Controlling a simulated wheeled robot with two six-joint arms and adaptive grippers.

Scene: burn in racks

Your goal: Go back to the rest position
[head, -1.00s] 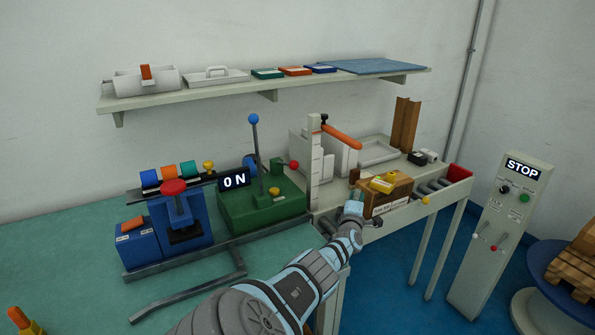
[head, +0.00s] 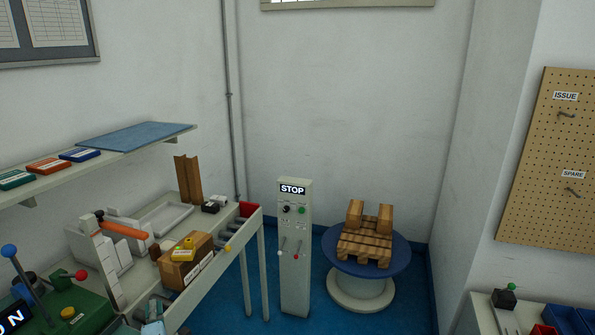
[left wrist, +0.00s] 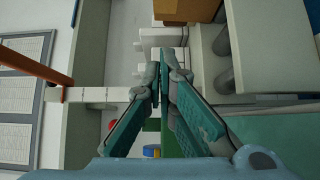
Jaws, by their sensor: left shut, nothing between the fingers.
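My left gripper (head: 154,318) shows only in part at the bottom edge of the head view, to the lower left of a cardboard box (head: 187,263) on the roller bench. In the left wrist view its two teal fingers (left wrist: 161,78) meet at the tips, with nothing held between them. The box's brown side (left wrist: 188,9) shows beyond the fingertips at the top of that view, apart from them. My right gripper is in neither view.
The bench has an orange lever (head: 122,230) and a brown angled post (head: 189,180). A STOP pillar (head: 294,250) and a round blue table (head: 398,262) with a wooden pallet stand to the right. Blue floor is clear between bench and pillar.

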